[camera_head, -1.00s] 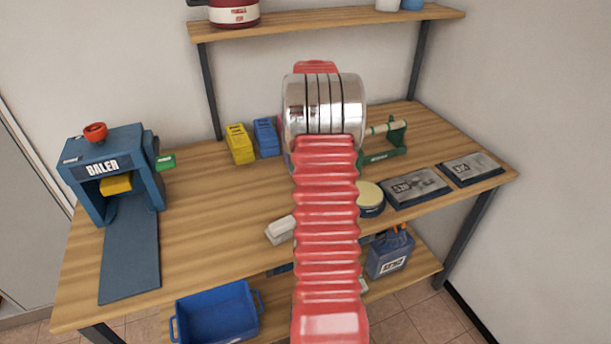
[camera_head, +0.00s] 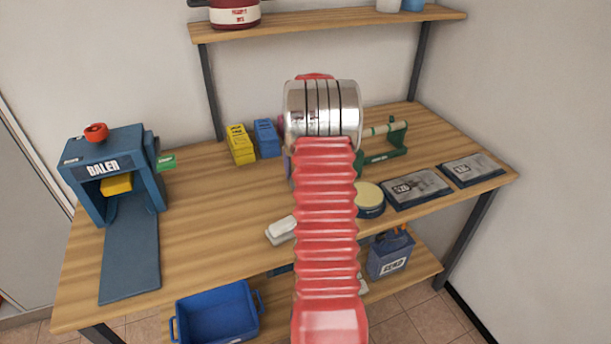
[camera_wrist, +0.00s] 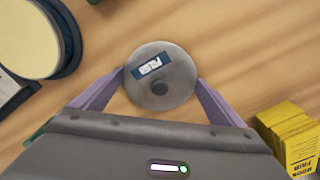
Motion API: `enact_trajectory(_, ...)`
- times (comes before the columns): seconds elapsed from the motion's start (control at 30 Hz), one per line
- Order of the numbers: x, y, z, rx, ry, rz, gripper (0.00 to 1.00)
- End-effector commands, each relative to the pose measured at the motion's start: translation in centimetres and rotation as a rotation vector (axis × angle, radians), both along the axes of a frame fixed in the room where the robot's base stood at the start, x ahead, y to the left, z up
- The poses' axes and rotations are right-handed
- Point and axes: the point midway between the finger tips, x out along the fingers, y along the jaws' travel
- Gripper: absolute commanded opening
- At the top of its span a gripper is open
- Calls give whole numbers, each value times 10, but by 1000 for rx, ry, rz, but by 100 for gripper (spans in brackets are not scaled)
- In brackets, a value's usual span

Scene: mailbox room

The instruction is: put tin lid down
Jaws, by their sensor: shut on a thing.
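The tin lid (camera_wrist: 160,76) is a round grey disc with a dark blue label and a dark spot. In the wrist view it sits between the two purple fingers of my gripper (camera_wrist: 161,77), which is shut on it. Wood tabletop shows beyond it; I cannot tell whether the lid touches the table. The open tin (camera_wrist: 30,40), dark-sided with a cream top, is at the upper left there. It also shows in the head view (camera_head: 369,197), right of my arm. My arm hides the lid and most of my gripper in the head view.
A yellow box (camera_head: 240,145) and a blue box (camera_head: 267,138) stand left of my arm. A green stand (camera_head: 385,142) is behind the tin, two grey packets (camera_head: 416,189) are to its right. A white object (camera_head: 281,230) lies near the front. The baler (camera_head: 115,170) is far left.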

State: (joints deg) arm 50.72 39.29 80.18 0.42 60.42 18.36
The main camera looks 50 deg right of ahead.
Motion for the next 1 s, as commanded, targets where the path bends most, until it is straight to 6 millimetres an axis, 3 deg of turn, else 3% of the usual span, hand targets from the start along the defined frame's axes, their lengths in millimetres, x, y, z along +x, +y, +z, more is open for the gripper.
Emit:
enact_trajectory(0.13, 0, 0, -2, 0, 0, 0, 71)
enact_trajectory(0.17, 0, 0, -2, 0, 0, 0, 93)
enact_trajectory(0.27, 0, 0, -2, 0, 0, -1, 100)
enact_trajectory(0.67, 0, -1, 6, -2, -2, -1, 100)
enact_trajectory(1.0, 0, -1, 55, -3, -2, -1, 100)
